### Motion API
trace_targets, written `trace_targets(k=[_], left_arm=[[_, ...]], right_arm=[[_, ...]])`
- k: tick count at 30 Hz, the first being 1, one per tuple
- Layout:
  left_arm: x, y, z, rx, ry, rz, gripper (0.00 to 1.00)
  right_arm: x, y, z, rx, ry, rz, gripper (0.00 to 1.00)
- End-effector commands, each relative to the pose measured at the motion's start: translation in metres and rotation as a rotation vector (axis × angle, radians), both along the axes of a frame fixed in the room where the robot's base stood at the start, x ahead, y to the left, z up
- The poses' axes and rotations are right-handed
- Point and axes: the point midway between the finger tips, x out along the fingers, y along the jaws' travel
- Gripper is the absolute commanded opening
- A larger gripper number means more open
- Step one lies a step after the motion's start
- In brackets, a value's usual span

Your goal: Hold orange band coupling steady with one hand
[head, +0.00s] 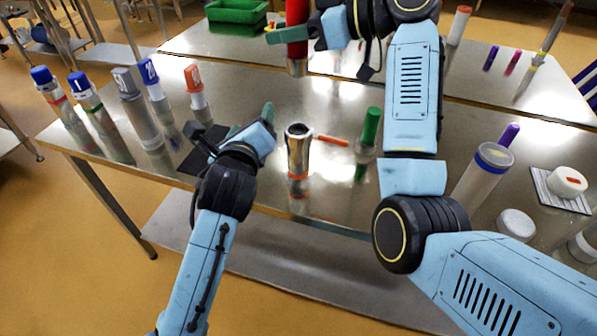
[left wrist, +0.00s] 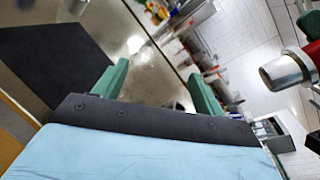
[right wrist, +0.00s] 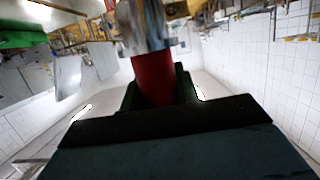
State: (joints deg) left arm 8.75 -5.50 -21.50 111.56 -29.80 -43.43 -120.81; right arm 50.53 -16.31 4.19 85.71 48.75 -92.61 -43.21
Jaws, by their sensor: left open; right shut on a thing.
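The orange band coupling (head: 298,155) is a shiny metal cylinder standing upright near the table's front edge, with an open top and an orange band low on it. My left gripper (head: 258,122) is open and empty, just left of the coupling and apart from it. Its green fingers show spread in the left wrist view (left wrist: 160,88). My right gripper (head: 293,36) is shut on a red cylinder (head: 297,14) with a metal lower end, held above the table behind the coupling. The red cylinder also shows between the fingers in the right wrist view (right wrist: 155,80).
A dark mat (head: 203,148) lies behind my left gripper. A green-capped bottle (head: 366,130) and orange stick (head: 333,141) are right of the coupling.

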Motion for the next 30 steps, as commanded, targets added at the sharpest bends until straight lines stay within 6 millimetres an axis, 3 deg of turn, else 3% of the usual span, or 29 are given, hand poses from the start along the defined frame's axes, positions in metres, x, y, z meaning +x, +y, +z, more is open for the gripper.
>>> trace_targets(k=[1,6,8,10,14,20,30], left_arm=[[-0.014,-0.025,-0.010,0.108,0.046,-0.026,0.70],[-0.054,-0.077,-0.013,0.424,0.117,-0.076,0.70],[-0.066,-0.088,-0.013,0.504,0.131,-0.086,0.70],[-0.070,-0.089,-0.035,0.555,0.183,-0.103,0.70],[-0.075,-0.093,-0.054,0.601,0.225,-0.123,0.70],[-0.061,-0.093,-0.065,0.613,0.237,-0.126,0.70],[-0.002,-0.093,-0.089,0.609,0.238,-0.126,0.70]], right_arm=[[0.000,0.000,0.000,0.001,-0.001,0.000,0.03],[0.000,0.000,0.000,0.001,-0.001,0.000,0.03],[0.000,0.000,0.000,0.001,-0.001,0.000,0.03],[0.000,0.000,0.000,0.001,-0.001,0.000,0.03],[0.000,0.000,0.000,0.001,-0.001,0.000,0.03],[0.000,0.000,0.001,0.001,-0.001,0.000,0.03],[0.000,0.000,0.001,0.001,-0.001,0.000,0.03]])
